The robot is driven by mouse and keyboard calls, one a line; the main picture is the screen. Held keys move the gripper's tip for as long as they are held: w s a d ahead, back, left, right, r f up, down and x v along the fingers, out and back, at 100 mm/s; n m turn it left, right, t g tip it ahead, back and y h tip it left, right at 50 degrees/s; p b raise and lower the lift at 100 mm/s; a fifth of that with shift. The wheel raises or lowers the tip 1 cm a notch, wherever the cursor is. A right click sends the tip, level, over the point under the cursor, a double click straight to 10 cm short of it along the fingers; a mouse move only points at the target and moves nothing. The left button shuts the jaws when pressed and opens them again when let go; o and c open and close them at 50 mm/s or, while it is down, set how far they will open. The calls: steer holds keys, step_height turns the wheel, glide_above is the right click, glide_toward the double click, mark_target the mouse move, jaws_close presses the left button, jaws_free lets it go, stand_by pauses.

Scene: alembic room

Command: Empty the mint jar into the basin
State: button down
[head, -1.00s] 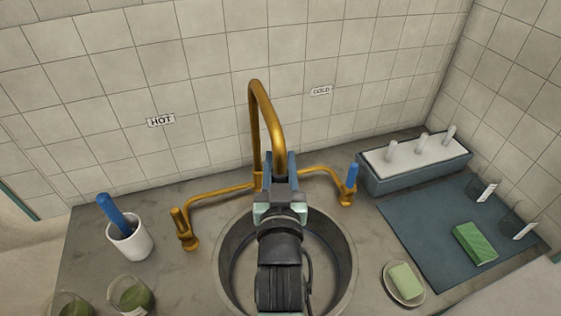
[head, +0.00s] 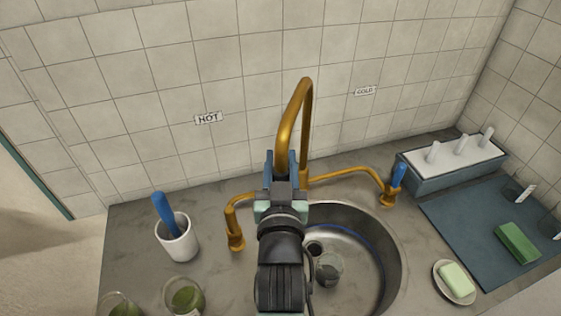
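The round basin (head: 392,245) is in the middle, partly behind my arm. A clear glass vessel (head: 329,270) with something dark at its bottom is inside it. My gripper (head: 281,160) is in front of the brass spout, left of the basin's middle. Its blue fingers are apart, with nothing seen held.
The brass spout (head: 303,110) arches above the basin, with a hot tap (head: 236,238) and a cold tap (head: 395,188). A white cup (head: 177,242) holds a blue-handled tool. Soap (head: 455,278), a blue mat (head: 450,211) and a pegged rack (head: 425,180) are at right.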

stand_by(0.4)
steer(key=c, duration=0.5)
jaws_free()
steer(key=shift+d, duration=0.1)
steer(key=s+b, duration=0.3)
steer(key=s, duration=1)
steer(key=shift+w+r, duration=0.1)
